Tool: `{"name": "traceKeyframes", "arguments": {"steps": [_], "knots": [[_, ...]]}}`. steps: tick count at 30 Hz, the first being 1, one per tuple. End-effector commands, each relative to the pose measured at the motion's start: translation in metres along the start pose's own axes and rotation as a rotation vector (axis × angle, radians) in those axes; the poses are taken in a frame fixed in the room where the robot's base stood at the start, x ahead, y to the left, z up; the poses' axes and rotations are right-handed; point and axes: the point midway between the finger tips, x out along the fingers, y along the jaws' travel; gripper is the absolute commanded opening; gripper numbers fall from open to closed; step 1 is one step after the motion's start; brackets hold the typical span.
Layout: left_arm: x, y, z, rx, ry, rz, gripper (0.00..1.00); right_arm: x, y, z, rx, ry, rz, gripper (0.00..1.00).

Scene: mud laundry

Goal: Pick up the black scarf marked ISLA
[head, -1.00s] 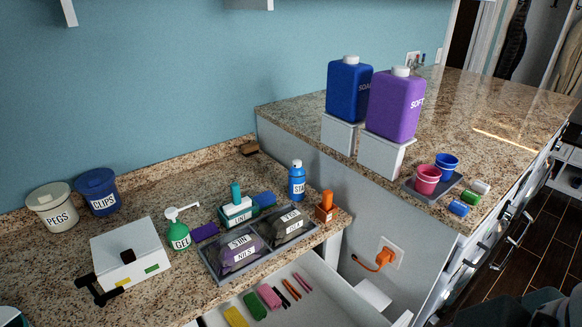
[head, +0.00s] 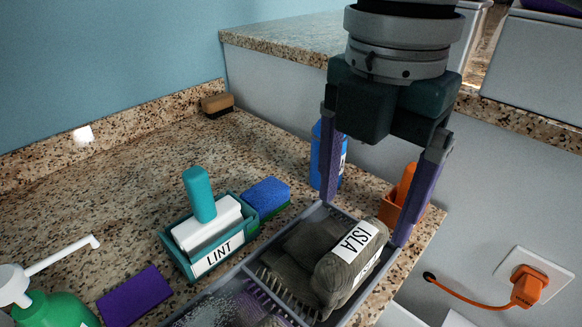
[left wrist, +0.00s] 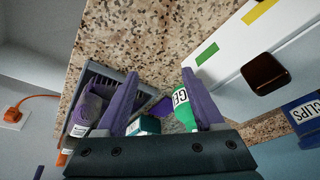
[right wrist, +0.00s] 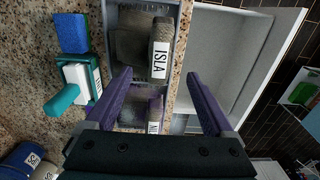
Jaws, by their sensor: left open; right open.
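The dark grey-black folded scarf marked ISLA (head: 322,284) lies in the far compartment of a grey tray (head: 364,318), its white label facing up. In the right wrist view the scarf (right wrist: 134,45) lies beyond the fingertips. My right gripper (head: 367,215) is open and empty, pointing down above the tray's far end, with the scarf just beyond its fingertips in the head view. In the right wrist view my right gripper (right wrist: 155,75) is open. My left gripper (left wrist: 160,75) is open and empty, only in the left wrist view, over the counter near a green bottle (left wrist: 184,108).
A teal LINT box (head: 182,258) with a brush and a blue sponge (head: 266,194) stand beside the tray. A blue bottle (head: 317,160) and an orange item (head: 402,195) stand behind the right gripper. A white open drawer (right wrist: 235,50) lies alongside. The raised counter's wall stands behind.

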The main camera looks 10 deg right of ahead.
Motion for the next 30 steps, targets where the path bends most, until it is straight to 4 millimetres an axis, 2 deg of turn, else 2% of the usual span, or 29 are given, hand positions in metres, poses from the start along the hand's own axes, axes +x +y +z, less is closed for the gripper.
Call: {"name": "traceKeyframes", "arguments": {"steps": [3, 8, 15, 18, 24, 26, 30], "knots": [[0.0, 0.0, 0.002, 0.002, -0.006, 0.001, 0.69, 0.016, 0.0, -0.001, 0.001, 0.002, -0.001, 0.88], [0.0, 0.0, 0.002, 0.004, -0.006, 0.0, 0.69, 0.029, 0.001, -0.002, 0.001, 0.001, 0.001, 0.88], [0.001, 0.0, 0.002, 0.005, -0.005, -0.001, 0.69, 0.067, 0.002, -0.004, 0.003, 0.0, 0.0, 0.88], [0.001, -0.001, 0.002, 0.005, -0.004, -0.002, 0.69, 0.074, 0.002, -0.004, 0.001, 0.0, 0.003, 0.88], [0.001, -0.001, 0.001, 0.005, -0.002, -0.002, 0.69, 0.074, 0.003, -0.003, 0.001, -0.001, 0.004, 0.88], [0.001, -0.001, 0.001, 0.005, -0.002, -0.002, 0.69, 0.074, 0.003, -0.003, 0.001, -0.001, 0.004, 0.83], [0.001, -0.001, 0.001, 0.005, -0.002, -0.002, 0.69, 0.074, 0.003, -0.003, 0.001, -0.001, 0.004, 0.67]]}}
